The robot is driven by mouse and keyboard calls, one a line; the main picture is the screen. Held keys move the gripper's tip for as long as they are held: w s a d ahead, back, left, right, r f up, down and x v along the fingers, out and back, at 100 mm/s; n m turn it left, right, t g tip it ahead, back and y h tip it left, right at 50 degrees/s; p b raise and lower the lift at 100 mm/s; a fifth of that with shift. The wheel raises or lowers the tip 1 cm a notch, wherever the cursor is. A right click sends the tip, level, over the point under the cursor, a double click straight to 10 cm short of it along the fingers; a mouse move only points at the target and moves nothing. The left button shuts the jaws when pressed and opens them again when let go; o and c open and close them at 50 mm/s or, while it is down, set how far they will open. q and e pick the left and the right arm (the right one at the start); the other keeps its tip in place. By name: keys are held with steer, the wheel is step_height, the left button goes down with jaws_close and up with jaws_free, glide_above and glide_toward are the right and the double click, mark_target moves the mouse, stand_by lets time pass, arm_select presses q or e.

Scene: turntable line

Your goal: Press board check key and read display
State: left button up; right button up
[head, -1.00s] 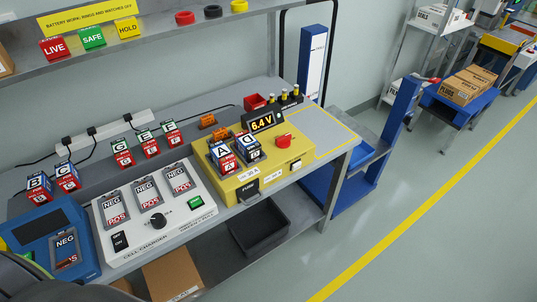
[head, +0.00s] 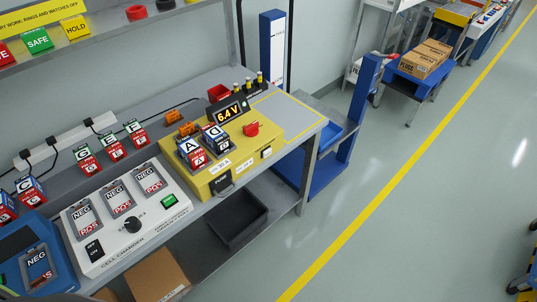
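The yellow board (head: 262,135) stands on the bench and holds two cells, the cell marked A (head: 190,152) and a darker one marked C or similar (head: 216,138). I cannot tell which part is the check key. Neither gripper is in view.
The white cell charger (head: 125,222) stands left of the board, with a green button (head: 170,201). A blue tester (head: 30,260) is at lower left. Several cells stand behind on the bench.

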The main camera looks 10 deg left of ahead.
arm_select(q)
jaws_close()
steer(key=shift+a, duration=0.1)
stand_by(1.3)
